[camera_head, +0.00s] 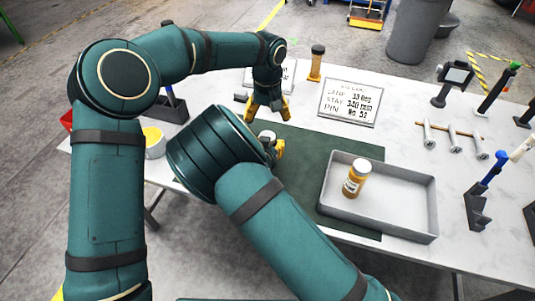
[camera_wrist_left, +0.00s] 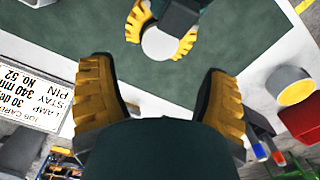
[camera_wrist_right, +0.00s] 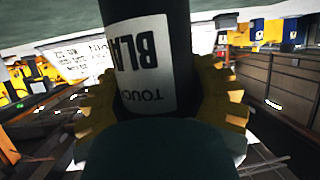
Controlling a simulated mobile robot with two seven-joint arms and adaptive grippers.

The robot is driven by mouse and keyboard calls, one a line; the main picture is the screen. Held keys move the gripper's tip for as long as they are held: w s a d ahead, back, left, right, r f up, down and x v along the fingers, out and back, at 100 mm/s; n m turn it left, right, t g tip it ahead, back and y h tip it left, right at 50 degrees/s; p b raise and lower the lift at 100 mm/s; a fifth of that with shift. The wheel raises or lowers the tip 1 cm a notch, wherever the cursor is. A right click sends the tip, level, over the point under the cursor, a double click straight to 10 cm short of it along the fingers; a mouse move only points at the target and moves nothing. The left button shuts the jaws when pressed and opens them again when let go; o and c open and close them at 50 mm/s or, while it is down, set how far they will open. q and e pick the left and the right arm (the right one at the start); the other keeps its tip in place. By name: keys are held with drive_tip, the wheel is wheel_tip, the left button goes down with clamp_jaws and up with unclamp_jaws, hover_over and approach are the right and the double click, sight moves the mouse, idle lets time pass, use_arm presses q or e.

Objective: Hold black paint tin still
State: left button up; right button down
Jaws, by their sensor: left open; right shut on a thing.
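The black paint tin (camera_wrist_right: 150,45) stands between the fingers of my right gripper (camera_wrist_right: 160,95), which is shut on it; its white label shows part of the words "TOUCH" and "BLA". From above, in the left wrist view, its pale round top (camera_wrist_left: 159,44) sits between the right gripper's yellow fingers. In the head view my right arm hides most of the tin, and only its pale top (camera_head: 267,135) shows. My left gripper (camera_head: 268,108) is open and empty, pointing down just behind the tin and apart from it; its spread fingers also show in the left wrist view (camera_wrist_left: 160,98).
A green mat (camera_head: 310,145) covers the table's middle. A grey tray (camera_head: 400,222) holding an amber bottle (camera_head: 356,179) is at right. A job card (camera_head: 348,102) and a brown jar (camera_head: 316,63) stand behind. A yellow-topped pot (camera_head: 155,145) is at left; tools (camera_head: 480,185) stand far right.

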use_arm(q)
wheel_tip(320, 180, down, 8)
drive_tip(key=shift+f, duration=0.1)
idle(0.4)
drive_tip(key=c, duration=1.3)
drive_tip(key=m, duration=0.6)
drive_tip(key=shift+m, duration=0.4)
drive_tip(key=o, duration=1.3)
